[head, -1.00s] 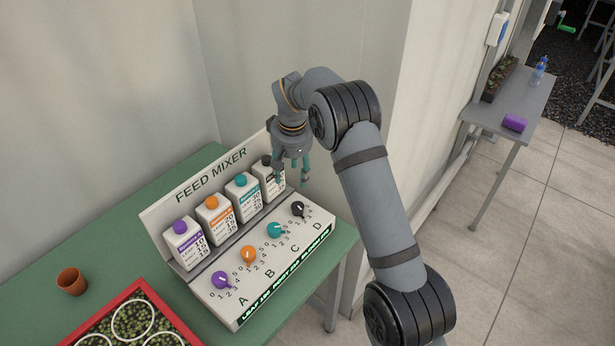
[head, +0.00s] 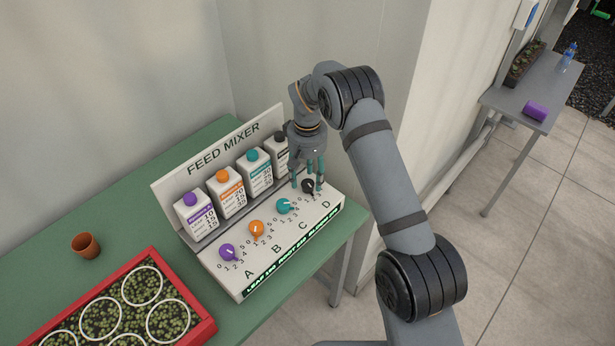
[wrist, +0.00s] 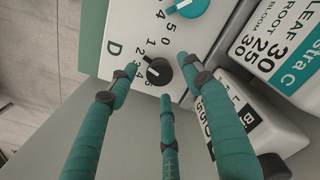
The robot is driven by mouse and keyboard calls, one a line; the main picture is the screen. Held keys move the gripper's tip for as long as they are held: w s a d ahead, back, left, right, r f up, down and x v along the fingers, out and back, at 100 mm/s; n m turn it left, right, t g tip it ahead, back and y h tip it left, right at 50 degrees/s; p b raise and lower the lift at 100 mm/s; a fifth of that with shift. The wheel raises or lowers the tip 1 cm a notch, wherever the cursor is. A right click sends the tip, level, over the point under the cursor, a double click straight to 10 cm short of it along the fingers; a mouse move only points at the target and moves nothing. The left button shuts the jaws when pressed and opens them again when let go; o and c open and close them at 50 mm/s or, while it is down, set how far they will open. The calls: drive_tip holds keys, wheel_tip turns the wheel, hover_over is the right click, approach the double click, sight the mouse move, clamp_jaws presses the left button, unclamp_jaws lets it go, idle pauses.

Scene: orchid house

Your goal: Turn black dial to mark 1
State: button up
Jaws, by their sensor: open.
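The black dial (head: 308,187) is at the far right end of the sloped FEED MIXER panel, above the letter D. In the wrist view the black dial (wrist: 159,72) has a pale pointer line and a ring of printed numbers, with 1 and 2 at its upper left. I cannot tell exactly which mark the pointer meets. My gripper (head: 308,182) points down over the dial. In the wrist view the teal fingers of my gripper (wrist: 160,76) are spread open around the dial. Contact with it cannot be told.
Teal (head: 285,206), orange (head: 256,229) and purple (head: 228,252) dials sit in a row to the left. Cartons, including the teal-capped one (head: 256,174), stand close behind the dials. A red tray (head: 205,330) and a terracotta pot (head: 86,246) are on the green bench.

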drive_tip(key=shift+w+d+f, duration=0.1)
drive_tip(key=shift+f, duration=0.6)
drive_tip(key=c, duration=0.3)
drive_tip(key=c, duration=0.8)
drive_tip(key=shift+c, duration=0.4)
drive_tip(key=shift+f+b, duration=0.1)
drive_tip(key=shift+b, duration=0.2)
drive_tip(key=m+b, duration=0.2)
drive_tip(key=shift+f+m+b, duration=0.1)
drive_tip(key=shift+m+b, duration=0.2)
drive_tip(key=shift+m, duration=0.1)
drive_tip(key=shift+m+b, duration=1.3)
drive_tip(key=shift+m, duration=0.4)
drive_tip(key=shift+r, duration=0.2)
